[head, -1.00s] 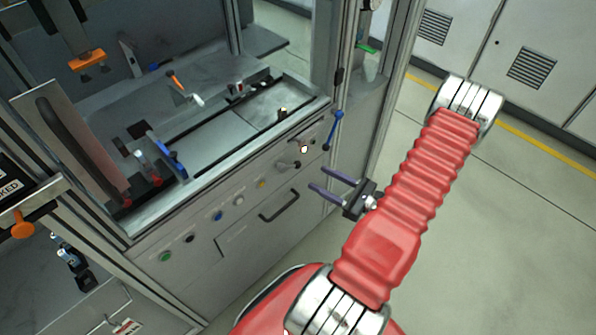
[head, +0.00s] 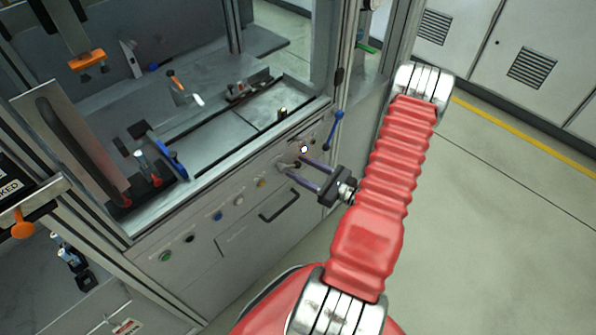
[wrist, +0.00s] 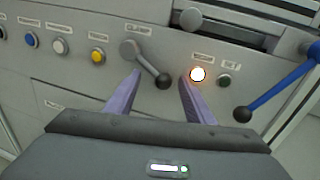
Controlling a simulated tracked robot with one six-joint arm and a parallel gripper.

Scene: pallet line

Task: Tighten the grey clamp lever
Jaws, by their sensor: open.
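The grey clamp lever (wrist: 147,66) is on the front panel, under a label reading CLAMP. Its round hub is at upper left and its arm slants down right to a dark knob. In the head view the lever (head: 283,165) is partly behind the fingertips. My gripper (head: 290,166) is open and close to the panel. In the wrist view its two purple fingers (wrist: 160,80) stand on either side of the lever's arm and knob, with gaps visible. Whether a finger touches the lever cannot be told.
A lit white button (wrist: 198,74) and a dark button sit right of the lever. A blue lever (wrist: 283,83) is farther right. Yellow, white and blue buttons line the panel to the left. A drawer handle (head: 279,206) is below. The floor at right is free.

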